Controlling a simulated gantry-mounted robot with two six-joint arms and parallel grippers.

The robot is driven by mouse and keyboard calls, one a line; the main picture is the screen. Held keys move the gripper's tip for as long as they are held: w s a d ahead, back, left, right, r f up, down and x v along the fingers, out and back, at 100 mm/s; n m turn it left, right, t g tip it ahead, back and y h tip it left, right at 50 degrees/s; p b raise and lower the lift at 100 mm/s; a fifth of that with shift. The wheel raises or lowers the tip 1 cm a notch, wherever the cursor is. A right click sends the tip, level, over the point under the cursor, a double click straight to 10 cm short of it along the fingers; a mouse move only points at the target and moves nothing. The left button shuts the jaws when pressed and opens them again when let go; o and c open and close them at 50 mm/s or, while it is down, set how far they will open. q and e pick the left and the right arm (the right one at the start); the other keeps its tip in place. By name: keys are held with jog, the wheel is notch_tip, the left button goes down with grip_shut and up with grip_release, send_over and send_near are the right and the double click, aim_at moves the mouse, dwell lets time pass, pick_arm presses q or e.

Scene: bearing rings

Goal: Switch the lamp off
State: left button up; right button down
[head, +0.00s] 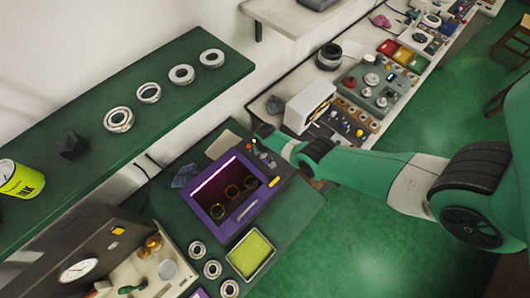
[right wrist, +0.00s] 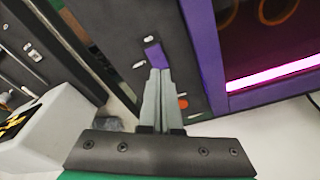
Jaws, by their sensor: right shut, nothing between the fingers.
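The lamp is a purple-framed box (head: 188,204) on the green bench, with a dark window and a tube (head: 213,178) glowing pink-white. The lit tube (right wrist: 275,73) and purple frame (right wrist: 205,50) also show in the right wrist view. Beside the frame is a dark control panel (right wrist: 110,20) with a small purple switch piece (right wrist: 154,56). My right gripper (right wrist: 158,76) is shut and empty, its fingertips at the lower edge of that piece; contact is hard to judge. In the head view my right arm reaches to the panel's far end. My left gripper is out of view.
Bearing rings (head: 213,269) lie near the box, beside a yellow-green tray (head: 270,249). A white box (head: 309,106) stands close behind my right wrist. A red button (right wrist: 183,103) is beside the fingers. More rings (head: 118,120) sit on the green shelf.

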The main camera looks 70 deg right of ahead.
jog(key=shift+f+b, duration=0.85)
jog(key=shift+f, duration=0.05)
dwell(0.8)
jog(key=shift+r, duration=0.1)
notch_tip(320, 180, up, 7)
jog(key=p, duration=0.7)
dwell(0.4)
